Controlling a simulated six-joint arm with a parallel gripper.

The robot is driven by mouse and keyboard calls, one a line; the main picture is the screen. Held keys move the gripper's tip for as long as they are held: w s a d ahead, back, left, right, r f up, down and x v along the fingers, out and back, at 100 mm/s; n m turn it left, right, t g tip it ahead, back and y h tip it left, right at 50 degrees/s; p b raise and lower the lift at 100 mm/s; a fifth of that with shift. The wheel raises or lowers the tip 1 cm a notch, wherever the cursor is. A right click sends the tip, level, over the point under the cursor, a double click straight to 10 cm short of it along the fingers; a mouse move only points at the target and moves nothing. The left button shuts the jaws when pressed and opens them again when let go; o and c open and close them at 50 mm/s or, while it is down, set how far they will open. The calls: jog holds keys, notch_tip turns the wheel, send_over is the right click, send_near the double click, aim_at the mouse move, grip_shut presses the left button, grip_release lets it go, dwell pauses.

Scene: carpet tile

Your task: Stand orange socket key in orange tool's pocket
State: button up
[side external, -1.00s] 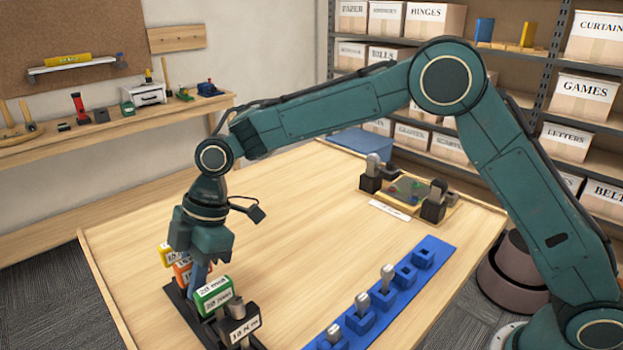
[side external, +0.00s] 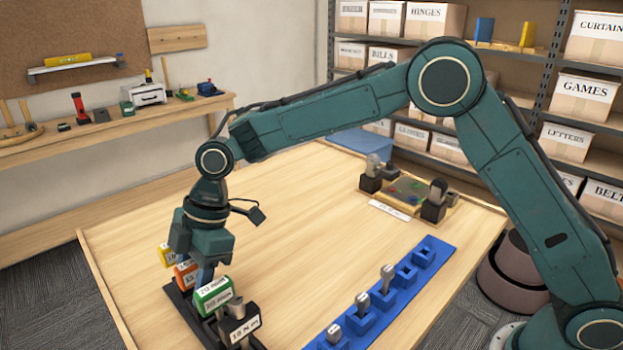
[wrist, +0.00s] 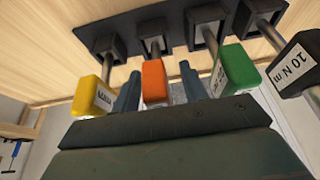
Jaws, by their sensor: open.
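The orange socket key (wrist: 154,82) has its shaft running to a square pocket in the black rack (wrist: 175,15). How deep the shaft sits I cannot tell. My gripper (wrist: 160,88) is open, with one finger on each side of the orange handle. In the side view, my gripper (side external: 203,268) partly hides the orange key (side external: 184,272). The yellow key (wrist: 92,97) is on one side of the orange key and the green key (wrist: 235,70) on the other, both in the same rack.
A black key marked 10 N m (wrist: 292,68) stands at the rack's end. A blue strip (side external: 432,258) with several square holders, some with grey pieces, lies to the right. A wooden tray (side external: 405,190) is farther back. The table's middle is clear.

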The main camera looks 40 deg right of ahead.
jog(key=shift+r, duration=0.1)
jog(key=v, duration=1.3)
jog(key=shift+d+r, duration=0.2)
jog(key=shift+r, duration=0.1)
jog(key=s+d+r+m+t+h, duration=0.1)
jog(key=s+d+r+m+t, duration=0.15)
jog(key=s+d+m, duration=0.35)
jog(key=s+d+r+m+t, duration=0.1)
jog(key=s+d+r+m, duration=0.25)
jog(key=s+d, duration=0.4)
jog(key=s+d+f+m+t+h, duration=0.1)
jog(key=s+d+f+m, duration=0.2)
jog(key=s+d, duration=0.4)
jog(key=s+d+f+m+t+h, duration=0.1)
jog(key=s+d+f+m+h, duration=0.1)
jog(key=s+d+m, duration=0.3)
jog(key=s+d+f, duration=0.1)
jog(key=s, duration=0.2)
jog(key=shift+d, duration=0.35)
